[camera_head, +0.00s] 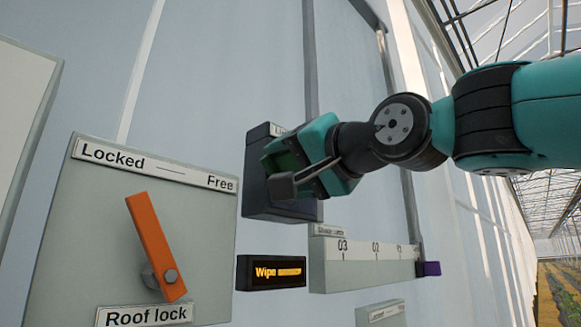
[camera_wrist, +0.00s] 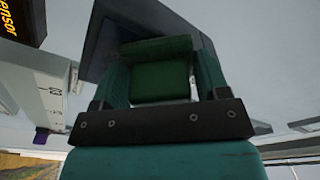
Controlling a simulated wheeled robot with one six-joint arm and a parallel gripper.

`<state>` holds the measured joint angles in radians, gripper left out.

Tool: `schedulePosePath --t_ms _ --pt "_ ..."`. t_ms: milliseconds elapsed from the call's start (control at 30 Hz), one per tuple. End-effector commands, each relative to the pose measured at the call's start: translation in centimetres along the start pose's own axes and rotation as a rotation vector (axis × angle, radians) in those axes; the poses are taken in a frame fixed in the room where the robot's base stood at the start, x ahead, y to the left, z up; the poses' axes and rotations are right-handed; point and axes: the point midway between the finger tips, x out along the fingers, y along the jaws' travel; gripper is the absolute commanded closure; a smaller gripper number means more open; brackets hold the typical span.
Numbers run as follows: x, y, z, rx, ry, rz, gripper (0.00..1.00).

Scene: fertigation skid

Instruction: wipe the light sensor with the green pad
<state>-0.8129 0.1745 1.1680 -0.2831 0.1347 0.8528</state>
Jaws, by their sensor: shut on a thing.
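My gripper (camera_wrist: 158,88) is shut on the green pad (camera_wrist: 160,72), which fills the space between the fingers in the wrist view. In the head view my gripper (camera_head: 296,167) is up against the dark box of the light sensor (camera_head: 257,195) on the wall panel, and hides much of its front. The pad (camera_head: 287,162) shows there only as a small green patch. The box (camera_wrist: 98,42) also shows behind the pad in the wrist view. I cannot tell whether the pad touches the sensor face.
An orange roof-lock lever (camera_head: 156,247) sits on a plate (camera_head: 83,225) at left. A small display (camera_head: 270,285) reading "Wipe" hangs below the sensor. A scale with a purple slider (camera_head: 431,269) is at lower right. Open room lies right of the wall.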

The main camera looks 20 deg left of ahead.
Motion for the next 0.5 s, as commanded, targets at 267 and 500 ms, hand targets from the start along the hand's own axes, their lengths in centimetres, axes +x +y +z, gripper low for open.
schedulePosePath --t_ms 267,500 --pt "0.1 1.9 -2.0 0.0 0.004 0.003 0.51" --pt "0.1 2.8 -2.8 0.0 0.002 0.002 0.51"
